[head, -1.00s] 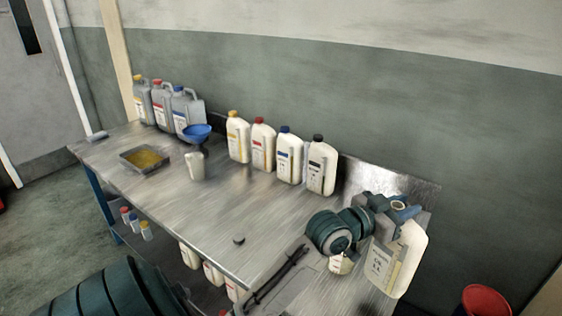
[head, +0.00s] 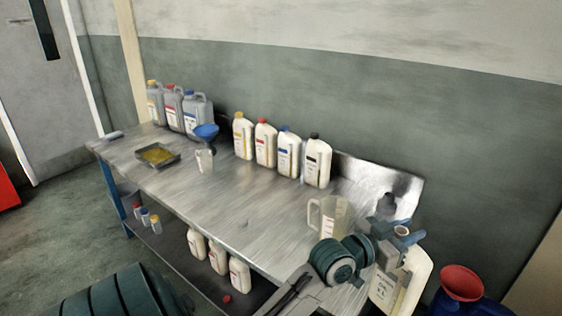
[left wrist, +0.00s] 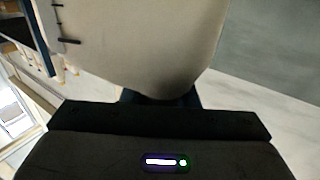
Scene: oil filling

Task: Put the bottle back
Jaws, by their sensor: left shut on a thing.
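The bottle (head: 418,280), white with a printed label, is in my left gripper (head: 395,236) at the right end of the metal bench in the head view. In the left wrist view the bottle's pale body (left wrist: 140,40) fills the top, close against the gripper. Whether its base touches anything is not visible. A row of similar capped bottles (head: 289,155) stands along the back of the bench (head: 240,195). My right gripper is not in view.
A clear jug (head: 330,217) stands just left of my arm. White bottles (head: 218,259) stand on the lower shelf. A red funnel (head: 462,283) is at lower right.

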